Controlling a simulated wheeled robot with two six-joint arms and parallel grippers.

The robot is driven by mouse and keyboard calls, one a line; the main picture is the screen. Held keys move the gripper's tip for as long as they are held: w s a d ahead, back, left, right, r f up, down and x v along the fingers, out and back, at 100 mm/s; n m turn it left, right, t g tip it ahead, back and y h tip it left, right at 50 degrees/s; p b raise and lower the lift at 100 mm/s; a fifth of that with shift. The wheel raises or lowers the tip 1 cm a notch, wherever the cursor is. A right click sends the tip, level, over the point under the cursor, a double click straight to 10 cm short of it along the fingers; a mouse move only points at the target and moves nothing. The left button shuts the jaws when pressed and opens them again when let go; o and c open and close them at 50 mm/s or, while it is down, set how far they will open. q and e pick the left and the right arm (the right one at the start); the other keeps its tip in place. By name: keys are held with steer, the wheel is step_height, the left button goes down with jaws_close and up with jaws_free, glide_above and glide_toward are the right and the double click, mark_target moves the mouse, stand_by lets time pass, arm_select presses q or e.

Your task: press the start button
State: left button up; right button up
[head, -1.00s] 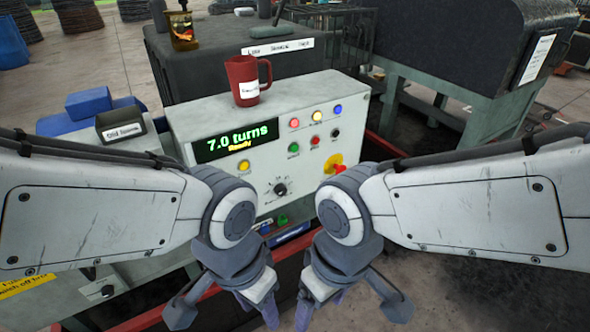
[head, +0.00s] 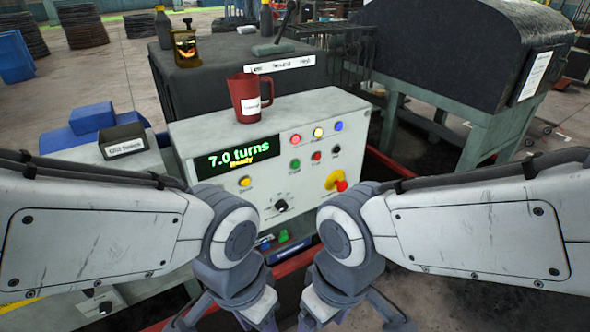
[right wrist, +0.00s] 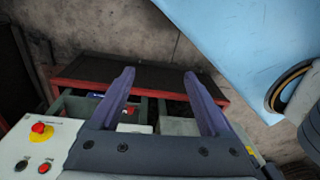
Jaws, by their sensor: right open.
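The white control panel (head: 225,205) stands ahead, its display reading 7.0 turns, Ready. On its face are a green button (head: 295,164), a red button (head: 316,156) and a black button (head: 336,149); their small labels are unreadable, so I cannot tell which is start. My left gripper (head: 243,320) is low in front of the panel, its fingertips cut off by the frame. My right gripper (head: 330,318) is beside it, also cut off. In the right wrist view my right gripper (right wrist: 158,76) is open and empty, with the panel's corner (right wrist: 20,150) at lower left.
A red emergency stop (head: 341,185) on yellow, a yellow button (head: 245,181) and a black knob (head: 281,205) share the panel. A red mug (head: 244,98) stands on top. Blue boxes (head: 92,118) are left; a dark-covered machine (head: 450,50) is right.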

stand_by(0.4)
jaws_close()
stand_by(1.5)
